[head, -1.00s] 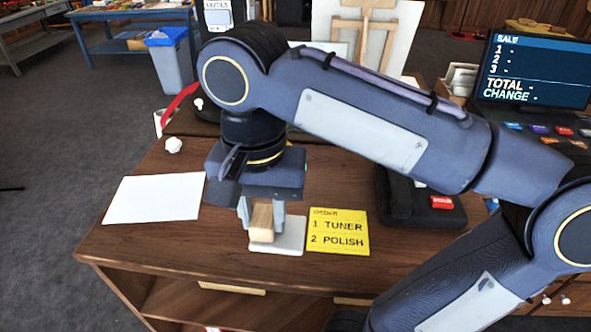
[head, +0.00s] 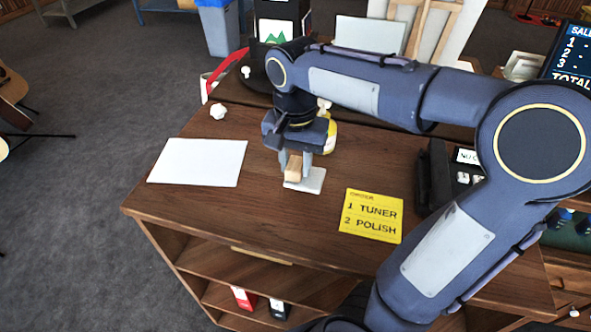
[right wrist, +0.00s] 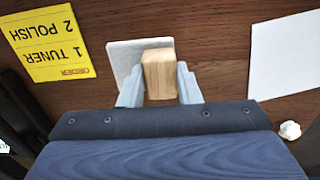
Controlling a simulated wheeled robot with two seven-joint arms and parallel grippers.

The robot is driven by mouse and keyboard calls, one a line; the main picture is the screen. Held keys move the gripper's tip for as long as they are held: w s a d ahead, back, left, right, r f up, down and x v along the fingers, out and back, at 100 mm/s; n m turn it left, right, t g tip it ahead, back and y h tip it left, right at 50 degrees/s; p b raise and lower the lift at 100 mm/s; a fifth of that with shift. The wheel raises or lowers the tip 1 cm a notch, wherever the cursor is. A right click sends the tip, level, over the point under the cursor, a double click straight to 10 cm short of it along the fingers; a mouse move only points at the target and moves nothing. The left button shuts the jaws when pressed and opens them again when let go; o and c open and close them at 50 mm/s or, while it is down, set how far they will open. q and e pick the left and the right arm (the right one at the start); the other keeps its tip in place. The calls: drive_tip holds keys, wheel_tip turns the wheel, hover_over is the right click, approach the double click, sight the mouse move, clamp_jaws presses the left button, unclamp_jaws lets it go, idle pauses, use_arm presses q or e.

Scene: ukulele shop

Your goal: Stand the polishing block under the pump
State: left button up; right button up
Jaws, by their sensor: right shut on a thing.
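The polishing block (head: 293,168) is a small light-wood block. My right gripper (head: 295,163) is shut on it, pointing down, with a finger on each side. In the right wrist view the block (right wrist: 159,73) sits between the fingertips (right wrist: 158,85). A pale grey square pad (head: 313,182) is under or just beside the block; I cannot tell whether they touch. A yellow bottle (head: 330,139) with a whitish top, possibly the pump, stands behind my right gripper and is partly hidden by it. My left gripper is not in view.
A yellow order note (head: 371,216) lies right of the pad, a white sheet (head: 197,162) left. A crumpled white ball (head: 218,111) lies behind the sheet. A black case (head: 433,175) is at the right. The wooden counter (head: 250,215) is clear in front.

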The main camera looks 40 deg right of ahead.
sight(295, 173)
drive_tip(key=f, duration=0.3)
drive_tip(key=shift+w+d+f, duration=0.2)
drive_tip(key=shift+w+f, duration=0.05)
drive_tip(key=shift+f, duration=0.2)
drive_tip(key=shift+f, duration=0.15)
drive_tip(key=o, duration=1)
